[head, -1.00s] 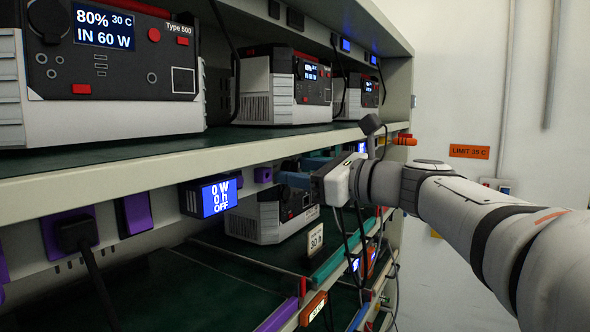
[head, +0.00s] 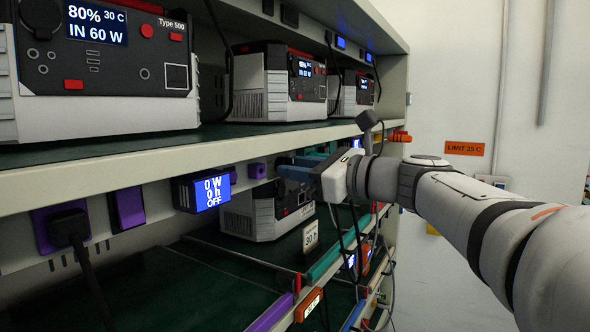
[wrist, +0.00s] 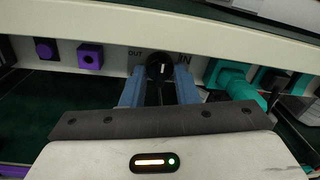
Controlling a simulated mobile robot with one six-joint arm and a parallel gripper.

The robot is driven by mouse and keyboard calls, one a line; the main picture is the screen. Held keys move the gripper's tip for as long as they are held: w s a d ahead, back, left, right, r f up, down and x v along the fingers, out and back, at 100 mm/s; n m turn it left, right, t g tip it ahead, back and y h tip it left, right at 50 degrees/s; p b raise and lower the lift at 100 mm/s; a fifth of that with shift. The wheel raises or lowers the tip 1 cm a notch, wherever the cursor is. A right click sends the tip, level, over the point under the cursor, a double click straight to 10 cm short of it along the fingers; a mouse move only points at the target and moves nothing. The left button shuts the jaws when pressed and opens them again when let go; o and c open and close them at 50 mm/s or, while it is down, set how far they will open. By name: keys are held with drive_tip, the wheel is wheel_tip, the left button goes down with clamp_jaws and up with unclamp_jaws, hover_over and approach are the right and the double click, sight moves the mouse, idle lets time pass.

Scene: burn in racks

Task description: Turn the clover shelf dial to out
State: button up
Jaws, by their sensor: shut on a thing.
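The dial (wrist: 161,66) is a round black knob with a white mark, set in the pale shelf rail in the wrist view. OUT is printed on its left and IN on its right. The white mark looks roughly upright, between the two words. My gripper (wrist: 159,78) has its blue fingers on either side of the knob and is shut on it. I cannot make out a clover mark.
A display (head: 213,191) reads 0 W, 0 h, OFF. A grey power station (head: 265,212) stands on the lower shelf. Cables hang below my wrist.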

drive_tip(key=shift+a+n+y+b, duration=0.1)
drive_tip(key=shift+n+y+b, duration=0.15)
drive_tip(key=shift+n+b, duration=2.9)
drive_tip(key=shift+a+n+y+b, duration=0.1)
drive_tip(key=shift+n+y+b, duration=0.15)
drive_tip(key=shift+n+b, duration=2.85)
drive_tip(key=shift+r+b, duration=0.1)
drive_tip(key=shift+b, duration=0.25)
drive_tip(key=o, duration=0.6)
drive_tip(key=shift+c, duration=0.2)
drive_tip(key=shift+o, duration=0.6)
drive_tip(key=shift+w+a, duration=0.1)
drive_tip(key=o, duration=0.3)
